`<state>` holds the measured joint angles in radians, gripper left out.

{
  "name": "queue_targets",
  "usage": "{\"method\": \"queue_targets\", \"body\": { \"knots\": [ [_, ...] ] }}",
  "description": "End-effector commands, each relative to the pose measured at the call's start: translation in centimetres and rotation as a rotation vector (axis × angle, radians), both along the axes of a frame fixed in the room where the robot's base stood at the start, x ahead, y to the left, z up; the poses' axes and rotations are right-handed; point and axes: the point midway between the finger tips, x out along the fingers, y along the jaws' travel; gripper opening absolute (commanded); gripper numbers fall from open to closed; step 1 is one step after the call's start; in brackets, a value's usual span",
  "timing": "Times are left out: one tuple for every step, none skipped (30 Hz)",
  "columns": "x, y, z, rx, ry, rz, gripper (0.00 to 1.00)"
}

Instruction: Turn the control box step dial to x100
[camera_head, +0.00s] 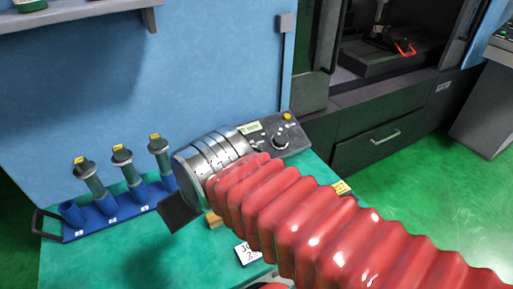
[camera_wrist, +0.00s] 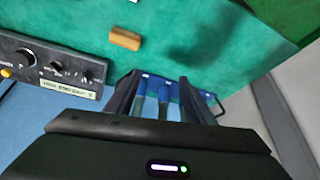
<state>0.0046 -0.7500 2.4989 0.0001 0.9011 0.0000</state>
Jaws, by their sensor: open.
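The control box (camera_head: 275,133) is a dark grey panel on the green bench against the blue wall, partly hidden by my arm in the head view. A large round dial (camera_head: 281,142) sits on it. In the wrist view the box is at the left edge, with the large dial (camera_wrist: 25,58) and smaller knobs (camera_wrist: 57,67) beside it. The markings are too small to read, so I cannot tell the step dial or its setting. My gripper (camera_wrist: 160,85) is open and empty, to the right of the box in the wrist view and apart from it.
A blue rack (camera_head: 75,231) with several yellow-tagged tool holders stands at the bench's left. A tan block (camera_wrist: 125,39) and a white numbered card (camera_head: 247,253) lie on the bench. The machine cabinet (camera_head: 385,130) stands right. Green floor there is clear.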

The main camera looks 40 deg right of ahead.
Motion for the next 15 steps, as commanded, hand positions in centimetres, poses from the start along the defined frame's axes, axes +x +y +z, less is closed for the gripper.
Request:
{"method": "queue_targets", "body": {
  "knots": [
    [0.0, -0.3, 0.0, 0.0, 0.0, -0.01, 0.48],
    [0.0, -0.5, -0.1, 0.001, 0.004, -0.018, 0.48],
    [0.0, -0.9, -0.3, 0.0, 0.01, -0.032, 0.48],
    [0.1, -1.3, -0.4, 0.0, 0.016, -0.045, 0.48],
    [0.1, -1.7, -0.7, 0.001, 0.026, -0.059, 0.48],
    [0.2, -2.3, -1.1, 0.002, 0.04, -0.083, 0.48],
    [0.3, -2.9, -1.3, 0.002, 0.05, -0.101, 0.48],
    [0.4, -3.5, -1.5, 0.004, 0.061, -0.122, 0.48],
    [0.6, -4.3, -1.7, 0.007, 0.074, -0.151, 0.48],
    [0.8, -4.9, -1.9, 0.01, 0.084, -0.173, 0.48],
    [1.0, -5.6, -2.0, 0.015, 0.093, -0.195, 0.48],
    [1.3, -6.4, -2.2, 0.021, 0.103, -0.225, 0.48],
    [1.5, -7.1, -2.2, 0.027, 0.11, -0.248, 0.48],
    [1.7, -7.8, -2.3, 0.033, 0.117, -0.271, 0.48],
    [2.0, -8.7, -2.4, 0.041, 0.125, -0.302, 0.48]
  ]
}}
